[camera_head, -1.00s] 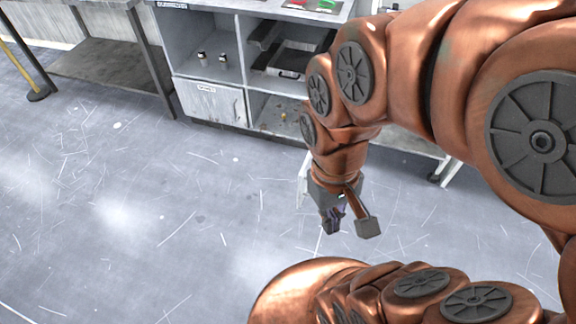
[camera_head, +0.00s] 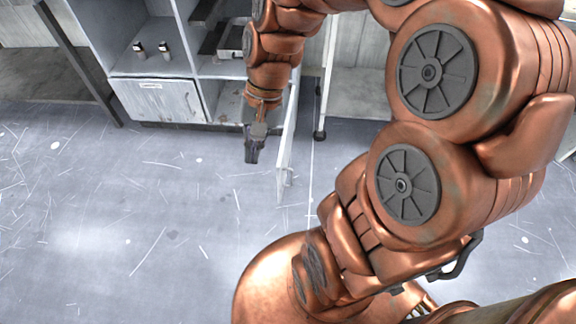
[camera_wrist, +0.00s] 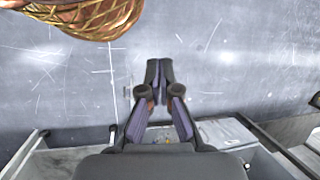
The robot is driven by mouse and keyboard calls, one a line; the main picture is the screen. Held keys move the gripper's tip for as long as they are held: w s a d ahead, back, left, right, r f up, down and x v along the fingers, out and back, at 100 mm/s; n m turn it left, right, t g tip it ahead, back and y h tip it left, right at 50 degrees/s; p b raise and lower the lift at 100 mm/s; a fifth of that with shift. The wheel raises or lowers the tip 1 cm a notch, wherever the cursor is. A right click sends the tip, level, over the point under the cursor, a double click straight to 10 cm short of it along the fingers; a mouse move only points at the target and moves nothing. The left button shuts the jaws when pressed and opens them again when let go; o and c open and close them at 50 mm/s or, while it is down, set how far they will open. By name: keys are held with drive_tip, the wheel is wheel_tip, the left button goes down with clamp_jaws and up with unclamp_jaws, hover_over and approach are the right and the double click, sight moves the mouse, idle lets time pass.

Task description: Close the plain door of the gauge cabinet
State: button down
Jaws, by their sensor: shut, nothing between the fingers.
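The gauge cabinet (camera_head: 187,72) stands at the top of the head view. Its plain door (camera_head: 288,140) is swung open at the lower right bay and sticks out toward me, seen nearly edge-on, with a small handle near its front end. My gripper (camera_head: 253,155) points down just left of the door, on its inner side, in front of the open bay. Whether it touches the door I cannot tell. In the wrist view the fingers (camera_wrist: 158,72) are together and empty, over the floor; the door is hard to make out there.
A labelled door (camera_head: 160,99) at the cabinet's lower left is shut. Two small items (camera_head: 152,49) stand on the shelf above it. A bench with a caster (camera_head: 320,134) is right of the open door. The floor (camera_head: 120,210) in front is clear.

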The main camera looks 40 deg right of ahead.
drive_tip(key=w+d+f+m+t+y+b, duration=0.2)
drive_tip(key=w+d+f+m+b, duration=0.35)
drive_tip(key=f, duration=0.25)
drive_tip(key=w+d+f+m+t+y+b, duration=0.1)
drive_tip(key=w+d+f+m+b, duration=0.4)
drive_tip(key=f, duration=0.4)
drive_tip(key=d+f+m+t+b, duration=0.4)
drive_tip(key=d+f+m+b, duration=0.5)
drive_tip(key=d+f, duration=1.1)
drive_tip(key=b, duration=0.3)
hover_over(288, 169)
drive_tip(key=s+d, duration=0.1)
drive_tip(key=shift+m+h, duration=0.25)
drive_tip(key=shift+h, duration=0.05)
wheel_tip(288, 169, down, 6)
drive_tip(key=shift+s+d+f, duration=0.1)
drive_tip(key=shift+f, duration=0.15)
drive_tip(key=shift+w+a+r, duration=0.1)
drive_tip(key=shift+w+a, duration=0.4)
